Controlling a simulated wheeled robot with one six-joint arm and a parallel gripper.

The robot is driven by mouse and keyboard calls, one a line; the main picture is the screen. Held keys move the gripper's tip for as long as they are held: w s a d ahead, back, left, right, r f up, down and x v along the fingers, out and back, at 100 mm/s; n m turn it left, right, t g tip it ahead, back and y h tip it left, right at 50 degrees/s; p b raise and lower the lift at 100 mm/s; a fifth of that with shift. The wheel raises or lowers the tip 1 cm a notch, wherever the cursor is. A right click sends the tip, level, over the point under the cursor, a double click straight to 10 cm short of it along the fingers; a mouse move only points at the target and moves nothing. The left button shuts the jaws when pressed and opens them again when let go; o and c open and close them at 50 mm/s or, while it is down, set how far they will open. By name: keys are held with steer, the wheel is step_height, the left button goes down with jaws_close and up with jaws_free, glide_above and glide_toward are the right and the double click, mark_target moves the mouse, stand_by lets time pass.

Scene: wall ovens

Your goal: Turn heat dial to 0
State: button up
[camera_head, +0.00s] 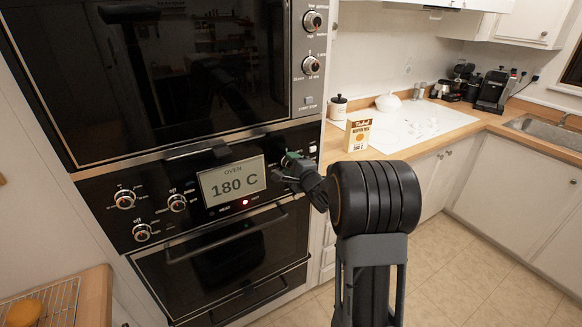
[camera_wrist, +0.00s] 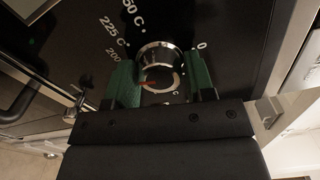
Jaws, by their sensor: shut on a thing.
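The heat dial (camera_wrist: 163,79) is a round knob with a chrome rim, on a black panel with white temperature marks. In the wrist view its red pointer points left, below the 200 mark, and the 0 mark (camera_wrist: 201,46) is at the upper right. My gripper (camera_wrist: 163,83) has its green fingers on either side of the dial and is shut on it. In the head view my gripper (camera_head: 287,160) is at the panel right of the display, and hides most of the dial. The oven display (camera_head: 233,181) reads 180 C, with a red light below it.
Other knobs (camera_head: 125,199) are on the panel's left part, and two more are on the upper unit's right strip. An oven door handle (camera_head: 225,236) runs below the display. A counter (camera_head: 460,122) with a carton (camera_head: 357,135) is to the right. Tiled floor is clear at lower right.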

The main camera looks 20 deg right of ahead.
steer(key=n+b, duration=0.3)
steer(key=n, duration=0.2)
steer(key=shift+f, duration=0.15)
steer(key=n+b, duration=0.2)
steer(key=n, duration=0.3)
steer(key=n+b, duration=0.3)
steer(key=n, duration=0.2)
steer(key=n+b, duration=0.3)
steer(key=n, duration=0.2)
steer(key=n+b, duration=0.3)
steer(key=n, duration=0.2)
steer(key=n+b, duration=0.2)
steer(key=n, duration=0.3)
steer(key=shift+a, duration=0.1)
steer(key=n+b, duration=0.3)
steer(key=n, duration=0.2)
steer(key=shift+n+b, duration=0.85)
steer(key=shift+n, duration=1.05)
